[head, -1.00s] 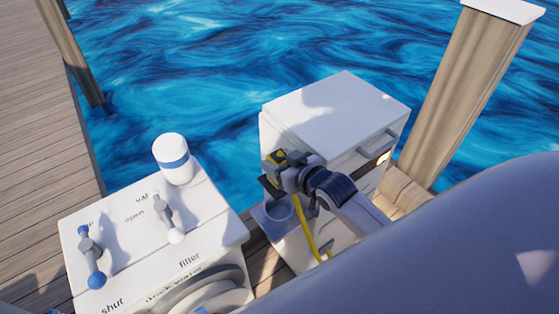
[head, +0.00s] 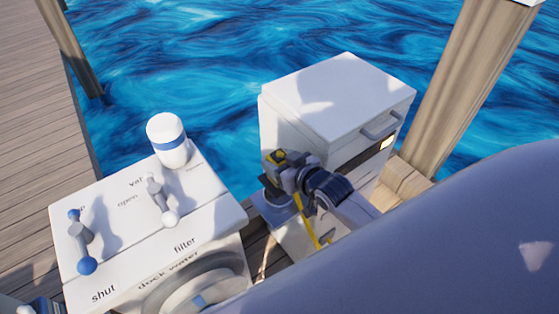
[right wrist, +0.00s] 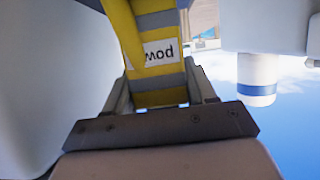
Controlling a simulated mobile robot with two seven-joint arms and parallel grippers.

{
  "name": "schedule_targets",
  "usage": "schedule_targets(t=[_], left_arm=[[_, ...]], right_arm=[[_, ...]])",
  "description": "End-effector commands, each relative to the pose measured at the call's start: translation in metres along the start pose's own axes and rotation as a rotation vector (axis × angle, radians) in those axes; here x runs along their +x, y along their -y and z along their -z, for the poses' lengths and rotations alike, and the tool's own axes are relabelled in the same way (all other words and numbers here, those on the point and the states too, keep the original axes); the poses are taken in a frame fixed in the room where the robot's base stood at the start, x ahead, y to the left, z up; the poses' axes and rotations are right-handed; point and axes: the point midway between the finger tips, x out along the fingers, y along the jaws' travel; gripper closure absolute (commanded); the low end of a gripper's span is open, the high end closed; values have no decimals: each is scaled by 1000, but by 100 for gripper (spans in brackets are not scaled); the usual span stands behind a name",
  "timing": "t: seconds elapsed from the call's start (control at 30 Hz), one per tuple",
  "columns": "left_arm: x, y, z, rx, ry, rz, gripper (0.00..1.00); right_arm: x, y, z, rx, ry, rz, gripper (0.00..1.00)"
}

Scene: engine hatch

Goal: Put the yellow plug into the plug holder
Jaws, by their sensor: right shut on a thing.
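My right gripper (head: 279,172) is shut on the yellow plug (head: 276,156). In the head view the plug's yellow top shows between the dark fingers. In the right wrist view the plug (right wrist: 150,82) is a yellow body with grey bands and a white label, between the two fingers (right wrist: 157,92). A yellow cable hangs below the gripper in the head view. The plug holder, a grey round cup (head: 268,196), is on the low ledge in front of the white cabinet. The gripper and plug hide most of it. Whether the plug is inside the cup I cannot tell. My left gripper is not in view.
The white cabinet (head: 335,95) with a handle stands just behind the gripper. To the left is a white box (head: 120,225) with two valve levers and a white-and-blue cylinder (head: 168,140). Water lies behind; a wooden post (head: 460,90) stands at the right.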

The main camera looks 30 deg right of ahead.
Motion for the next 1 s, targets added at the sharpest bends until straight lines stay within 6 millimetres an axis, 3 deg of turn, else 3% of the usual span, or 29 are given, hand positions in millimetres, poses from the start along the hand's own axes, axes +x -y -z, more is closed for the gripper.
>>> schedule_targets(t=[0.33,0.7,1.0], left_arm=[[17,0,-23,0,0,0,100],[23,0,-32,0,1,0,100],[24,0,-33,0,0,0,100]], right_arm=[[9,0,-21,0,-3,0,100],[16,0,-38,0,-3,0,100],[18,0,-41,0,-4,0,100]])
